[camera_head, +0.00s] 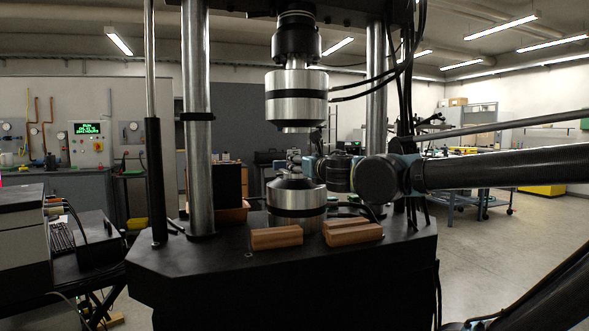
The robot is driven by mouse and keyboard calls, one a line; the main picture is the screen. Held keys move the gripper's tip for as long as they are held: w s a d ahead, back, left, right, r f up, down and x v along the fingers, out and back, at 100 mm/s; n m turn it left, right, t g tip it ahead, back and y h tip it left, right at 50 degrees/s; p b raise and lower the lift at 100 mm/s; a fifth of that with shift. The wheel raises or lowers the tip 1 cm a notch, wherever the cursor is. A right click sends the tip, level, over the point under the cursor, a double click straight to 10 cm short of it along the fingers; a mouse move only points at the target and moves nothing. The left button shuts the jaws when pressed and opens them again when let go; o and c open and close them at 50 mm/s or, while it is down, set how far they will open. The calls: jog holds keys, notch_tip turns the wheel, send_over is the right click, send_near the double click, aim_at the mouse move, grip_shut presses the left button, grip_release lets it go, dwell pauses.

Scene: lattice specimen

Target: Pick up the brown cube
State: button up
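No clear brown cube stands out. The nearest in colour are two brown wooden blocks on the black base of the test machine: the left block (277,237) and the right block (352,233), which looks like stacked or adjoining pieces. Both are longer than a cube. My arm reaches in from the right, and my gripper (297,163) is between the machine's platens, just above the lower steel platen (296,204). Its fingers are small and dark here, so I cannot tell whether they are open or hold anything. The wooden blocks lie below and in front of it.
The upper steel platen (297,98) hangs above my gripper. A thick steel column (197,120) stands left, another (376,95) behind my arm. Black cables hang at the right column. An orange-brown bin (232,215) sits behind the left block. The base's front left is bare.

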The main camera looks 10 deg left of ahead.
jog(key=shift+x, duration=3.5)
jog(key=c, duration=1.1)
